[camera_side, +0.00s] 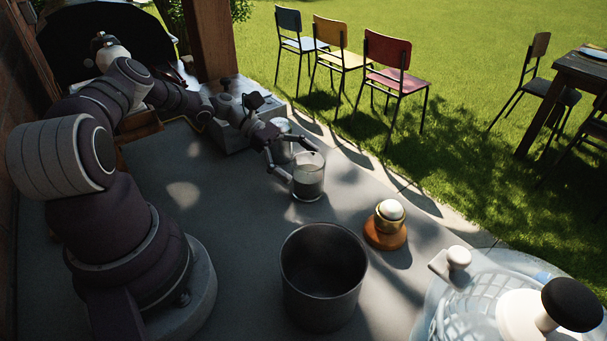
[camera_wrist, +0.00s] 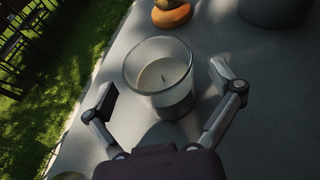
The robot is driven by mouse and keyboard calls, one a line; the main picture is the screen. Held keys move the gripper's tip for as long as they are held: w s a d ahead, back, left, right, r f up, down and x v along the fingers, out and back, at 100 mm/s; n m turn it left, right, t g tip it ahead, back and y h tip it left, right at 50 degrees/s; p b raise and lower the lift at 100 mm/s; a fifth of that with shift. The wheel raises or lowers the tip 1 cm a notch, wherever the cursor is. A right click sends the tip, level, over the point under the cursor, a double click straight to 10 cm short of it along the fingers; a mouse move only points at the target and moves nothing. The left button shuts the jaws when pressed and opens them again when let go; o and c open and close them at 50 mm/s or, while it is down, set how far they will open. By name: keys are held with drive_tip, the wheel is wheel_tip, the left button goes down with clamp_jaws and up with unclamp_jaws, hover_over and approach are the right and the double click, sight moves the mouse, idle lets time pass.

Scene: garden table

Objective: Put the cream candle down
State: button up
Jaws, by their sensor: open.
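The cream candle (camera_side: 308,178) is in a clear glass and stands upright on the grey table (camera_side: 230,215). In the wrist view the candle (camera_wrist: 160,78) shows its wick and pale wax, with the glass rim toward me. My gripper (camera_side: 283,165) is open at the candle. In the wrist view the fingertips of my gripper (camera_wrist: 165,85) are spread to the left and right of the glass, with a visible gap on the left.
A dark grey pot (camera_side: 323,280) stands in front. A white egg-shaped thing in a gold cup on an orange base (camera_side: 385,232) stands to the right. A pale basket (camera_side: 480,305) is at the front right. Another glass (camera_side: 281,148) stands behind my gripper. Bare table lies left of the candle.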

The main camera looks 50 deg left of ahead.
drive_tip(key=v, duration=0.3)
drive_tip(key=shift+s+a, duration=0.1)
drive_tip(key=shift+a, duration=0.05)
wheel_tip(320, 180, up, 7)
wheel_tip(320, 180, up, 2)
drive_tip(key=m+g+y, duration=0.3)
drive_tip(key=m, duration=0.2)
hover_over(304, 182)
drive_tip(key=s+d+r+m+g+y, duration=0.1)
drive_tip(key=s+d+r+m+y, duration=0.1)
drive_tip(key=d+m+y, duration=0.3)
drive_tip(key=s+a+r+m+t+y, duration=0.3)
drive_tip(key=s+m, duration=0.6)
drive_tip(key=m, duration=0.3)
drive_tip(key=shift+s+r+t+y, duration=0.25)
drive_tip(key=shift+r+t+y, duration=0.55)
drive_tip(key=shift+r, duration=0.05)
